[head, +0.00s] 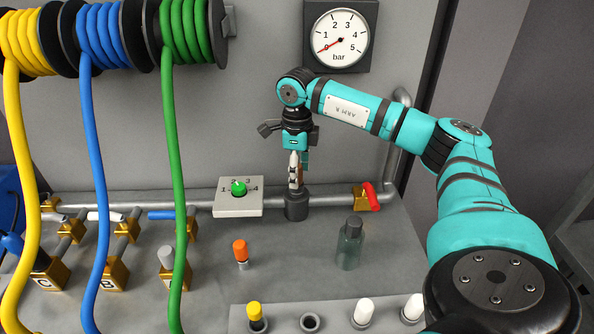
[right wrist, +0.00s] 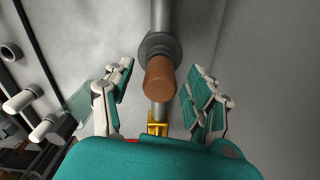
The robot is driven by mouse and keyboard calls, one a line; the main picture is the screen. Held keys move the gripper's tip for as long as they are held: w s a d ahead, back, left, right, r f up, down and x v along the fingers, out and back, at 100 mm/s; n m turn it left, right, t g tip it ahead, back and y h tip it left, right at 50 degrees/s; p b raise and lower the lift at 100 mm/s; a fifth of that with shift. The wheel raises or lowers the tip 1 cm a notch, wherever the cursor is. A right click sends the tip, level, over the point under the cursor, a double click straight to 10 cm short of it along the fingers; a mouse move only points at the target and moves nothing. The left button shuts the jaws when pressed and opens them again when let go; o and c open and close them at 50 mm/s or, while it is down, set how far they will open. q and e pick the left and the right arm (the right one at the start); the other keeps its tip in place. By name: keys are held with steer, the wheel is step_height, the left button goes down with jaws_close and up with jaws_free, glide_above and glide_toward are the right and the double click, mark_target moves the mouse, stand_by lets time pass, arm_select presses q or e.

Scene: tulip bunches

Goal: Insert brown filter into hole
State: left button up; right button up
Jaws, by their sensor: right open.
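The brown filter (right wrist: 160,78) is a short brown cylinder. In the right wrist view its lower end meets the dark grey round socket (right wrist: 158,46) on the pipe, and it appears to stand in it; how deep I cannot tell. My right gripper (right wrist: 165,92) is open, with one finger on each side of the filter and a visible gap to both. In the head view my right gripper (head: 297,170) points down above the socket (head: 297,207), and its fingers mostly hide the filter. My left gripper is not in view.
A rack (head: 283,320) in front holds yellow (head: 254,311) and white (head: 363,311) filters and an empty hole (head: 310,322). An orange filter (head: 240,250), a glass bottle (head: 350,243), a red valve handle (head: 371,196) and a green-knobbed selector (head: 238,195) surround the socket. Hoses hang at left.

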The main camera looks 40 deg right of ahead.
steer(key=shift+f, duration=0.3)
jaws_close()
steer(key=shift+r, duration=0.1)
steer(key=shift+r+p, duration=0.4)
stand_by(0.6)
steer(key=shift+r+p, duration=0.8)
steer(key=shift+r, duration=0.25)
steer(key=shift+r+p, duration=1.6)
steer(key=shift+r, duration=0.4)
